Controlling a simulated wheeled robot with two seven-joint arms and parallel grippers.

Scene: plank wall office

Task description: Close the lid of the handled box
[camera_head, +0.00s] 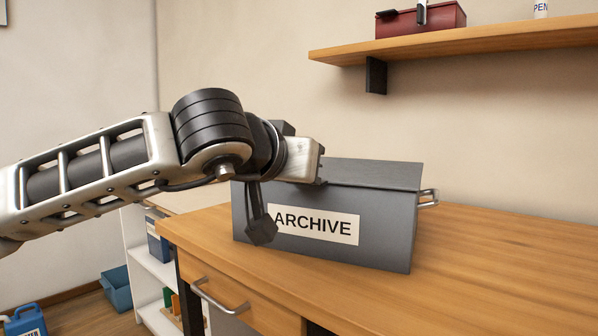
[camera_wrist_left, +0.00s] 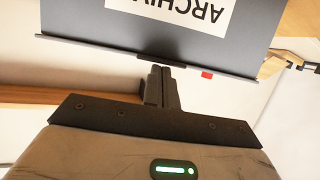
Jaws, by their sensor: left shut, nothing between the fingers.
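The handled box (camera_head: 380,235) is dark grey with a white ARCHIVE label and stands on the wooden desk in the head view. A metal handle (camera_head: 429,198) shows at its right end. Its grey lid (camera_head: 375,173) shows as a narrow panel along the top; I cannot tell whether it is fully down. My left gripper (camera_head: 321,170) is at the lid's front edge, its body covering the lid's left part. In the left wrist view, the shut, empty fingers (camera_wrist_left: 162,72) are at the edge of the box (camera_wrist_left: 230,40), which appears upside down; contact is unclear. My right gripper is out of view.
The desk (camera_head: 500,250) is clear to the right of the box. A wall shelf (camera_head: 450,42) above holds a red box (camera_head: 425,20). A drawer handle (camera_head: 220,298) sits at the desk's front. A white shelf unit (camera_head: 150,265) stands at left.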

